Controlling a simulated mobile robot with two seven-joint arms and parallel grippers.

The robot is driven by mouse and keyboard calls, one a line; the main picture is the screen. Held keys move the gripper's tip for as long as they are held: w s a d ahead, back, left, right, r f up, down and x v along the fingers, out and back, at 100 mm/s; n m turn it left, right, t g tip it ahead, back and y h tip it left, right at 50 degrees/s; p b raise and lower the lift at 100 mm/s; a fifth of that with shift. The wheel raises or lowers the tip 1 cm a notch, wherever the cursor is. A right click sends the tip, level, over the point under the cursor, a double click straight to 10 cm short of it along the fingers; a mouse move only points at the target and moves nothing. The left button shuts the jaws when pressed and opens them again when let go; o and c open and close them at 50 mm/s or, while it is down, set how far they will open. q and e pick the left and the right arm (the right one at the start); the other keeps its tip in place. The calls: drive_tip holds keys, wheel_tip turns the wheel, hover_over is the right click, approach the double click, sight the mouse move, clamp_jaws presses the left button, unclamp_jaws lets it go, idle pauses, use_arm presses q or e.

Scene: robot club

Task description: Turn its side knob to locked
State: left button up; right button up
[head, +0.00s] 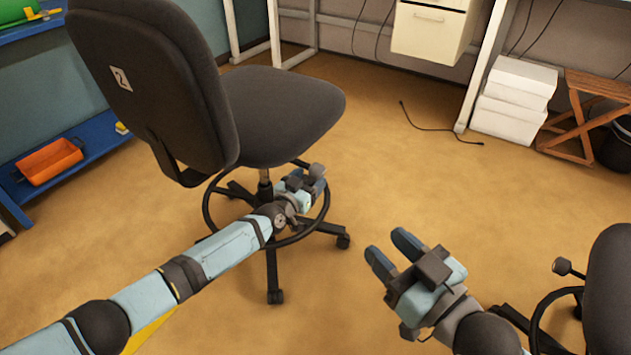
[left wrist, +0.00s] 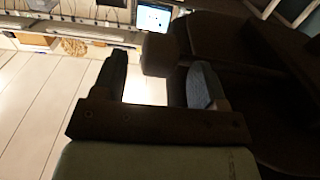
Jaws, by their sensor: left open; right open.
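The dark office chair marked 2 (head: 285,115) stands on a wheeled base with a foot ring. My left gripper (head: 308,182) is under the right side of its seat. In the left wrist view a rounded brown-grey knob (left wrist: 157,54) lies just beyond the open fingers (left wrist: 157,84), roughly between their tips. In the head view a small grey piece (head: 317,170) at these fingertips looks like the same knob. I cannot tell whether the fingers touch it, nor read its setting. My right gripper (head: 393,252) is open and empty above the floor.
A second dark chair (head: 610,290) with a grey side knob (head: 562,266) stands at the right edge, near my right arm. White boxes (head: 513,98) and a wooden stool (head: 582,115) are at the back right. A blue shelf (head: 95,145) holds an orange bin (head: 48,161).

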sight(312, 177)
use_arm(q)
drive_tip(key=shift+b+x, duration=0.55)
drive_tip(key=shift+x, duration=0.7)
drive_tip(key=shift+w+d, duration=0.25)
drive_tip(key=shift+w, duration=0.1)
use_arm(e)
drive_tip(key=shift+w+d+r+n+t+y, duration=0.2)
drive_tip(key=shift+w+d+n+t+y, duration=0.15)
drive_tip(key=shift+n, duration=0.45)
